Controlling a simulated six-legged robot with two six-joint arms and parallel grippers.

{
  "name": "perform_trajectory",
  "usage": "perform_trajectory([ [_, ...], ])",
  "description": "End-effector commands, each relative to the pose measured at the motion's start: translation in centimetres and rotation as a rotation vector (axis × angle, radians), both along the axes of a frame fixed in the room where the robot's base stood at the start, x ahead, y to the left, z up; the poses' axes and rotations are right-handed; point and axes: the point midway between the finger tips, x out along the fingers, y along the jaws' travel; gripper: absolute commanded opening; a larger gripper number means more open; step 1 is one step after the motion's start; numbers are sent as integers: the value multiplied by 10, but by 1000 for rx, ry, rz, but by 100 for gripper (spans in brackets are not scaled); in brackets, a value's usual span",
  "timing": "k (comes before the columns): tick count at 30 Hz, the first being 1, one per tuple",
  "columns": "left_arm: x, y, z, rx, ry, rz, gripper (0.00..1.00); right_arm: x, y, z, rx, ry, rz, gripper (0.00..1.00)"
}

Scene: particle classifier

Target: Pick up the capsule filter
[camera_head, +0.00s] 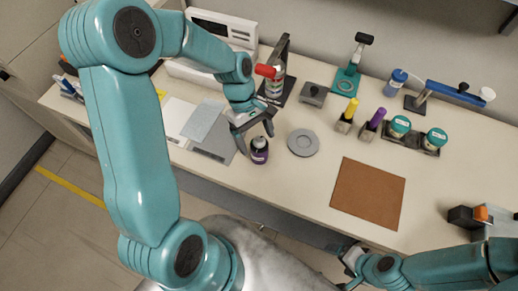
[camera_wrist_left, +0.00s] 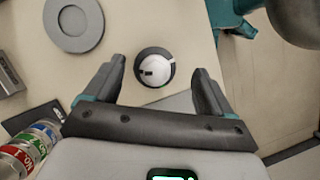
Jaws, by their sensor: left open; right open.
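A small dark, round-bodied piece with a pale cap and a purple band, which looks like the capsule filter (camera_head: 259,151), stands upright near the front edge of the table. It also shows from above in the left wrist view (camera_wrist_left: 155,67), between the fingertips in the picture and apart from both. My left gripper (camera_head: 255,139) is open and empty just above and behind it, pointing down. My right gripper (camera_head: 349,262) is open and empty below the table's front edge, partly cut off by the arm.
A grey round disc (camera_head: 303,142) lies right of the piece, and a brown mat (camera_head: 368,194) lies further right. Grey and white sheets (camera_head: 212,145) lie left. Table between disc and mat is clear.

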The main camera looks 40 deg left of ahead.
Motion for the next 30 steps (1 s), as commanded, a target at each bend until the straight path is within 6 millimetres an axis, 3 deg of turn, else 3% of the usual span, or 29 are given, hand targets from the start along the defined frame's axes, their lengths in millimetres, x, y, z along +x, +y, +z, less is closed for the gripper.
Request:
perform_trajectory([
  [6, -2, -12, -26, -1, 3, -1, 84, 0, 0, 5, 0, -1, 0, 86],
  [13, -1, -12, -29, 0, 0, 0, 84, 0, 0, 4, 0, -1, 0, 86],
  [14, -1, -12, -29, 0, 0, 0, 81, 0, 0, 4, 0, -1, 0, 86],
  [18, -1, -12, -28, 0, 0, 0, 35, 0, 0, 4, 0, -1, 0, 86],
  [21, -1, -12, -29, 0, 0, 0, 8, 0, 0, 4, 0, -1, 0, 86],
  [30, -1, -12, -27, 0, -1, 0, 8, 0, 0, 4, 0, -1, 0, 86],
])
